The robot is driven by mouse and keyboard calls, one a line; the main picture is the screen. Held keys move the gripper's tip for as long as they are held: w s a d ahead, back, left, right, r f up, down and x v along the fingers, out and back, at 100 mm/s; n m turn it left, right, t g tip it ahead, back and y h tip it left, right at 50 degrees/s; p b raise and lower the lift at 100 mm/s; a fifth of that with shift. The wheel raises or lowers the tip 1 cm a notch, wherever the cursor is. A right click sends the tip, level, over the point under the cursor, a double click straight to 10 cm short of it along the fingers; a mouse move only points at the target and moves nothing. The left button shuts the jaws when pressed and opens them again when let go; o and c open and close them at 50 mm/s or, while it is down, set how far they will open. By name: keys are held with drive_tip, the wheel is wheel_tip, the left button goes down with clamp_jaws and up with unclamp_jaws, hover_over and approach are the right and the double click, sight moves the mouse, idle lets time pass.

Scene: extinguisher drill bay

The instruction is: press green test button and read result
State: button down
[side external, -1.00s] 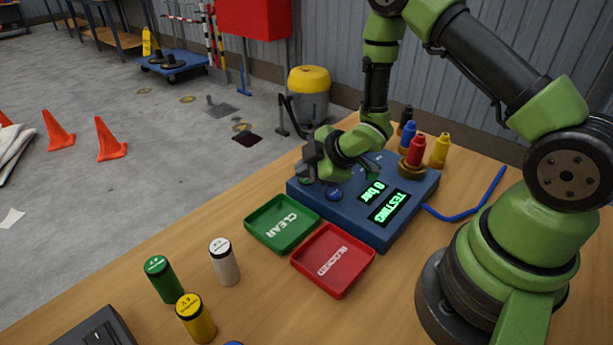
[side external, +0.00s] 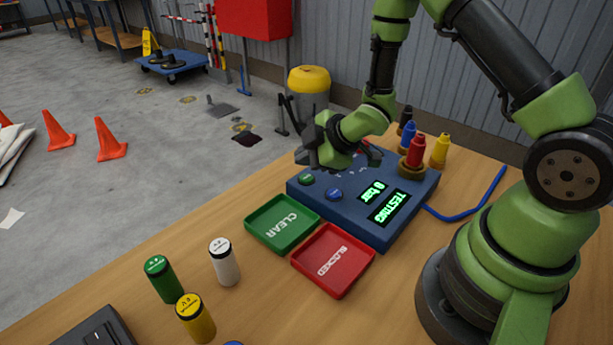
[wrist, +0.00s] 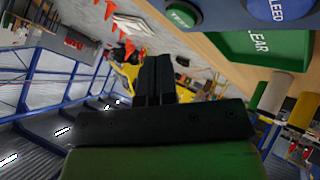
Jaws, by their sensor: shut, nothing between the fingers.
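The blue test unit (side external: 297,192) sits on the wooden table, with its green test button (side external: 307,179) uncovered at the left end. A blue button (side external: 334,194) is beside it. The lit displays (side external: 388,207) read "0 bar" and "TESTING" in green. My gripper (side external: 306,156) is shut and empty, above and behind the green button, apart from it. In the wrist view the shut fingers (wrist: 154,80) point away from the unit, and the green button (wrist: 183,18), marked "TEST", and the blue "BLEED" button (wrist: 268,8) show at the top.
A green CLEAR tray (side external: 262,237) and a red BLOCKED tray (side external: 318,284) lie before the unit. Green (side external: 164,280), white (side external: 224,262) and yellow (side external: 196,318) cylinders stand at the front left. Several coloured nozzles (side external: 416,153) stand at the unit's back right. A blue hose (side external: 463,213) lies right.

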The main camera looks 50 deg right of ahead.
sight(306, 179)
drive_tip(key=shift+r, duration=1.85)
drive_tip(key=shift+r, duration=0.15)
drive_tip(key=s+r+m+h, duration=0.1)
drive_tip(key=s+r+m, duration=0.3)
drive_tip(key=r, duration=0.3)
drive_tip(key=s+r+m+h, duration=0.2)
drive_tip(key=s+r+m, duration=0.1)
drive_tip(key=r+m, duration=0.3)
drive_tip(key=s+a+r+m+g+y, duration=0.1)
drive_tip(key=s+a+r+m, duration=0.1)
drive_tip(key=s, duration=0.5)
drive_tip(key=s+a+r+m+y, duration=0.2)
drive_tip(key=s+a+r+m, duration=0.1)
drive_tip(key=s, duration=0.4)
drive_tip(key=shift+s+r+g, duration=0.2)
drive_tip(key=shift+r+g, duration=0.2)
drive_tip(key=shift+r, duration=0.3)
idle(0.3)
